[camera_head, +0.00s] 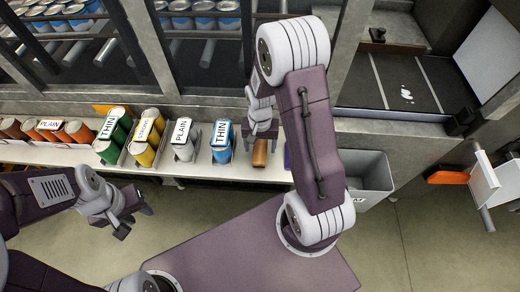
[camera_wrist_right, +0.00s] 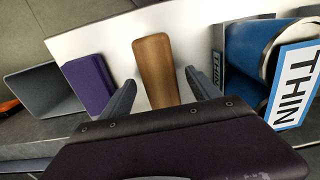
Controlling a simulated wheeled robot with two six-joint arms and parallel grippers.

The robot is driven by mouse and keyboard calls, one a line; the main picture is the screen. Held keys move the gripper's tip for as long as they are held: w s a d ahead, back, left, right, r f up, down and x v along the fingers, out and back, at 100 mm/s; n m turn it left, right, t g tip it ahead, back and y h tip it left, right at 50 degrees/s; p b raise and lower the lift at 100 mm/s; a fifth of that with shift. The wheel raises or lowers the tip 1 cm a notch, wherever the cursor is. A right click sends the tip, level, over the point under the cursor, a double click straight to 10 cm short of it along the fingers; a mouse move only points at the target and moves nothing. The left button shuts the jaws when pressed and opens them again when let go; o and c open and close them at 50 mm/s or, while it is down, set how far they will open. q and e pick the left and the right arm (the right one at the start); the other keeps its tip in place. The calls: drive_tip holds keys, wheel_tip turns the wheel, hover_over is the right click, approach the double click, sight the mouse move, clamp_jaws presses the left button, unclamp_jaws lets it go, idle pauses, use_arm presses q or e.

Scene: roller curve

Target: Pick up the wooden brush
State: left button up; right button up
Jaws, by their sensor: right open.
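The wooden brush (camera_head: 260,153) is a brown block lying on the white shelf, just right of the blue can holder marked THIN. In the right wrist view the wooden brush (camera_wrist_right: 154,70) stands out between the two fingers, with its near end hidden by the gripper body. My right gripper (camera_head: 262,130) is above the brush and open; its fingers (camera_wrist_right: 160,92) are on either side of the brush, with a gap on each side. My left gripper (camera_head: 130,212) is empty, out in front of the shelf at the left, with its fingers apart.
A purple block (camera_wrist_right: 90,83) lies on the shelf beside the brush, and the blue holder (camera_wrist_right: 258,55) stands on the other side. Green, yellow and white holders (camera_head: 148,135) stand further left. A grey bin (camera_head: 368,175) stands at the shelf's right end.

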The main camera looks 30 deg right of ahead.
sight(261, 147)
drive_tip(key=shift+s+a+f, duration=0.1)
drive_tip(key=shift+s+f, duration=0.2)
drive_tip(key=shift+f, duration=0.4)
drive_tip(key=shift+w, duration=0.15)
drive_tip(key=c, duration=1.5)
drive_tip(key=r, duration=0.4)
drive_tip(key=shift+w+d+r, duration=0.15)
drive_tip(key=shift+d+r, duration=0.05)
drive_tip(key=shift+d, duration=0.05)
drive_tip(key=d+r, duration=0.6)
drive_tip(key=d, duration=0.5)
drive_tip(key=shift+r+b, duration=0.25)
drive_tip(key=shift+b, duration=0.2)
